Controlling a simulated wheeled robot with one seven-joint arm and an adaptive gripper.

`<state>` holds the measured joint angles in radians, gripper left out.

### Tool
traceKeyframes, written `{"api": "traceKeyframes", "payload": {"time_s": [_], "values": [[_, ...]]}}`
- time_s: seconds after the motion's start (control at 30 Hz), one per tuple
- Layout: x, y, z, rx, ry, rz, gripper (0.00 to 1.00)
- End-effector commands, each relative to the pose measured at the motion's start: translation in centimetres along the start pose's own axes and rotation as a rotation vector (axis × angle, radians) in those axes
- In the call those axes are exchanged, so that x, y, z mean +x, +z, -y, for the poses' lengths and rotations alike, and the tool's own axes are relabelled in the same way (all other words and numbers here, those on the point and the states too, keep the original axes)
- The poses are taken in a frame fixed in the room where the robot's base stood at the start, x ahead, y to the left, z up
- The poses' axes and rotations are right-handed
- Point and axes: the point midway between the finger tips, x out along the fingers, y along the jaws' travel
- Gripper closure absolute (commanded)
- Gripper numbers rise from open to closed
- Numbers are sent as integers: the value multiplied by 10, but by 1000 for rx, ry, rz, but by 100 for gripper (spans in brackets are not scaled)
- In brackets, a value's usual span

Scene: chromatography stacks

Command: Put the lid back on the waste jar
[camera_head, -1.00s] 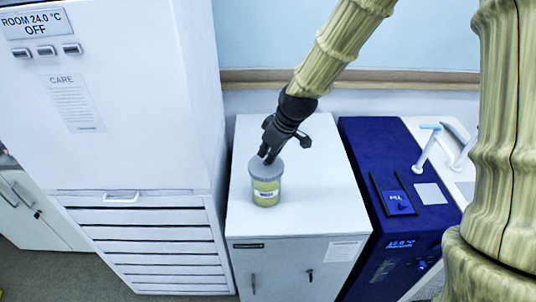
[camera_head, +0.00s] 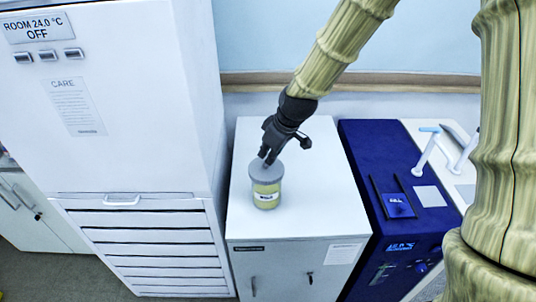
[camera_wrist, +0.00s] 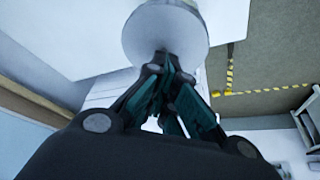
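The waste jar (camera_head: 266,198) is a clear jar with yellow-green contents and a white label, upright on the white cabinet top. Its grey lid (camera_head: 261,176) lies across its mouth and looks about level; whether it is fully seated cannot be told. In the wrist view the lid (camera_wrist: 165,30) is a pale grey disc just beyond my fingertips. My gripper (camera_head: 267,158) is above the lid, its fingers drawn close together at the lid's top. It appears shut on the lid; the exact grip spot is hidden by the fingers.
The white cabinet top (camera_head: 315,200) is clear around the jar. A tall white unit (camera_head: 140,100) stands close on the left. A dark blue instrument (camera_head: 375,150) adjoins the cabinet on the right, with a white tap-like fitting (camera_head: 428,150) beyond it. A wall is behind.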

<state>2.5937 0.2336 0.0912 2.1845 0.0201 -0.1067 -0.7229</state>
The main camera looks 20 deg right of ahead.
Motion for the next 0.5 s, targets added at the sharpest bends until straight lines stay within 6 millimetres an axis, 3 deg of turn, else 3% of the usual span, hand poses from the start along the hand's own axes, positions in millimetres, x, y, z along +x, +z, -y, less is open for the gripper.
{"api": "traceKeyframes", "payload": {"time_s": [0.5], "values": [[-8, -3, 0, 0, 0, 0, 100]]}}
